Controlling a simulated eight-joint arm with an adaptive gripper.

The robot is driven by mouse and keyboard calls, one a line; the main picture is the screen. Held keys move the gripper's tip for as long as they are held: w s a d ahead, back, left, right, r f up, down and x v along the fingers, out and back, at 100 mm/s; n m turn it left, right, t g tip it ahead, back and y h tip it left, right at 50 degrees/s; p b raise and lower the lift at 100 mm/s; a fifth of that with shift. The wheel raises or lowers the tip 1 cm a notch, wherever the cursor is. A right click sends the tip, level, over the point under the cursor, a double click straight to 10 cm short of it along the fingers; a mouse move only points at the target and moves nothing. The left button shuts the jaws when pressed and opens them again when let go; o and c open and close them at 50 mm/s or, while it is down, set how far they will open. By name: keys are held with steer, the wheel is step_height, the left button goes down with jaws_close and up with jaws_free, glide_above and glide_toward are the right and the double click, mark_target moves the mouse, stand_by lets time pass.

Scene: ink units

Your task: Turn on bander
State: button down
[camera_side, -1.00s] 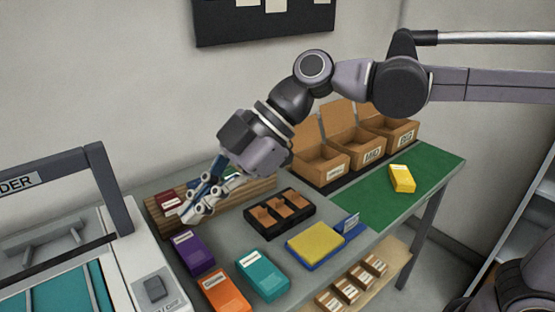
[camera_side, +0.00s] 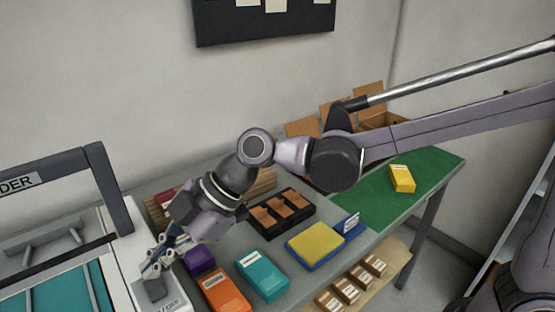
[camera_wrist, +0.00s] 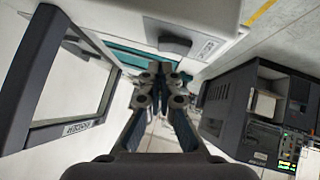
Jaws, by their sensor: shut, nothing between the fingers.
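The bander (camera_side: 122,262) is a white machine at the left of the side view, with a dark arch labelled "...DER" and a teal bed. Its dark rocker switch (camera_side: 155,292) sits on the front panel beside a printed label. My gripper (camera_side: 148,274) is shut and empty, pointing down just over the switch and partly covering it. I cannot tell whether they touch. In the wrist view the switch (camera_wrist: 171,43) shows beyond my fingertips (camera_wrist: 160,70), and the bander's arch (camera_wrist: 18,90) stands at the left.
Purple (camera_side: 200,258), orange (camera_side: 227,291) and teal (camera_side: 262,275) boxes lie right of the bander. A dark tray (camera_side: 277,212) and a yellow pad (camera_side: 315,245) are farther right. In the wrist view a dark device with green lights (camera_wrist: 262,115) is at the right.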

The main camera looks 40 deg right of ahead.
steer(key=shift+w+f, duration=0.2)
steer(key=shift+f, duration=0.55)
steer(key=shift+w+f, duration=0.25)
steer(key=shift+s, duration=0.2)
